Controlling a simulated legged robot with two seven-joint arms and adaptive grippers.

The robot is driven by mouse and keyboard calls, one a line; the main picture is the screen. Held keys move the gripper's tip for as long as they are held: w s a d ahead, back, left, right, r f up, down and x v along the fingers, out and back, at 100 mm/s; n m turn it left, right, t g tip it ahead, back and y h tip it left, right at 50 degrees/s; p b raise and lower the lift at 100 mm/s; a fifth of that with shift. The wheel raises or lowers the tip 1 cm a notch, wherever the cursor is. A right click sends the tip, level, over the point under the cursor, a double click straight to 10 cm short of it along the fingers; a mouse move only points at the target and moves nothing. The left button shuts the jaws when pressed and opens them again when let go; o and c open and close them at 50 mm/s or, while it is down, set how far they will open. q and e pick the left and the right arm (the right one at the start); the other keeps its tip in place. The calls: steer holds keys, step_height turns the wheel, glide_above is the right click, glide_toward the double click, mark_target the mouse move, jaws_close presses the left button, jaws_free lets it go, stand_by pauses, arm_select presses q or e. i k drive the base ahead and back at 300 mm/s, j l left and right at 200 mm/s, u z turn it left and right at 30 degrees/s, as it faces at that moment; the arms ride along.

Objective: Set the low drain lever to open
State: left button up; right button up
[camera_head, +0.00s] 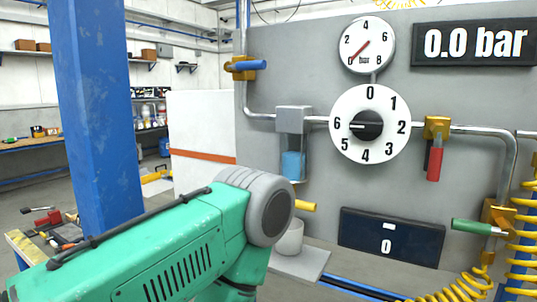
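A yellow lever (302,206) sticks out to the right, low on the panel under the filter bowl with blue contents (293,165). It lies roughly level, and it looks like the low drain lever. Its left end and mount are hidden behind my green left arm, which crosses the lower left of the view. A grey rounded joint of that arm appears just left of the lever. Whether they touch cannot be told. Neither of my grippers shows in the head view.
The grey panel (300,60) also carries a blue lever (250,65), a red lever (434,163), a green lever (473,227), a numbered dial (347,145) and a gauge (367,45). A white cup (290,238) stands below the yellow lever. A blue post (95,110) stands left.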

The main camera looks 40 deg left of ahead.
mark_target(300, 205)
steer(key=u, duration=0.9)
